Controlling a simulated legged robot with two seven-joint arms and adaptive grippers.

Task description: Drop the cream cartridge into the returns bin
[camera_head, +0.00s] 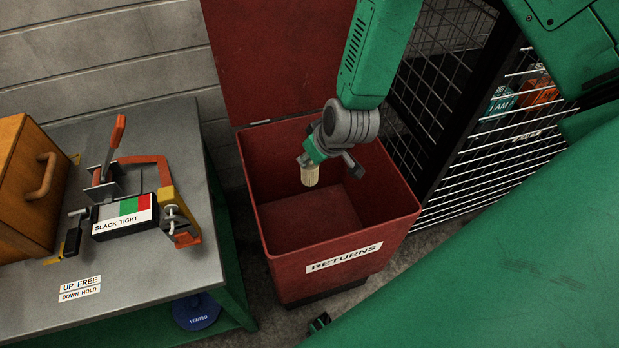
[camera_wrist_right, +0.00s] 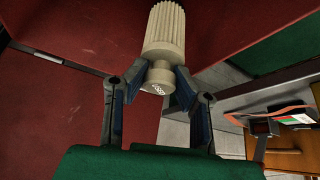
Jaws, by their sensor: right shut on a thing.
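The cream cartridge (camera_head: 310,175) is a ribbed cylinder hanging below my right gripper (camera_head: 318,157) in the head view. It also shows in the right wrist view (camera_wrist_right: 165,35), where the gripper (camera_wrist_right: 155,88) is shut on its narrower neck. The red returns bin (camera_head: 342,258) stands open, with its lid raised at the back and a RETURNS label on its front. The cartridge and gripper are over the bin's opening in the head view. The bin's red wall also shows in the right wrist view (camera_wrist_right: 50,105). My left gripper is not in view.
A grey bench (camera_head: 150,285) at the left carries a wooden box (camera_head: 28,185) and a clamp device labelled SLACK TIGHT (camera_head: 125,217). A black wire-mesh cage (camera_head: 510,150) stands behind the bin at the right. A blue disc (camera_head: 196,311) lies on the bench's lower shelf.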

